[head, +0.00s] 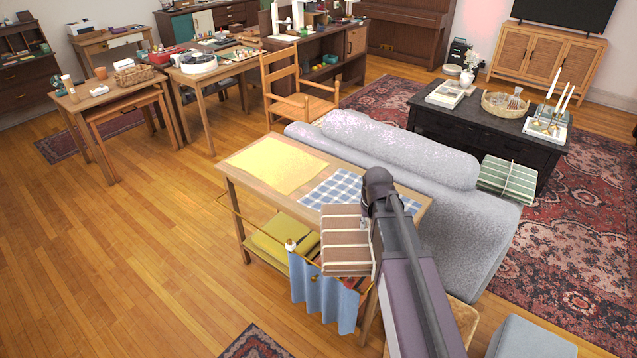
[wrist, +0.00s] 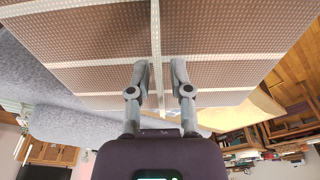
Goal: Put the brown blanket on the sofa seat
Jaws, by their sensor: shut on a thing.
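The brown blanket (head: 347,252) is a folded bundle with cream bands, held in the air over the right front of the wooden cart. It fills the upper part of the wrist view (wrist: 215,35). My gripper (wrist: 160,78) is shut on a cream band at its near edge; in the head view the fingers are mostly hidden by my arm and the bundle. The grey sofa (head: 462,215) stands behind and to the right of the cart, its back toward me. It also shows at the left of the wrist view (wrist: 55,110). Its seat is mostly hidden behind the backrest.
The wooden cart (head: 232,172) bears a yellow cloth (head: 275,165) and a blue checked cloth (head: 335,190); a blue cloth (head: 320,292) hangs at its front. A green striped bundle (head: 507,178) is at the sofa's far right. A black coffee table (head: 480,132) stands beyond.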

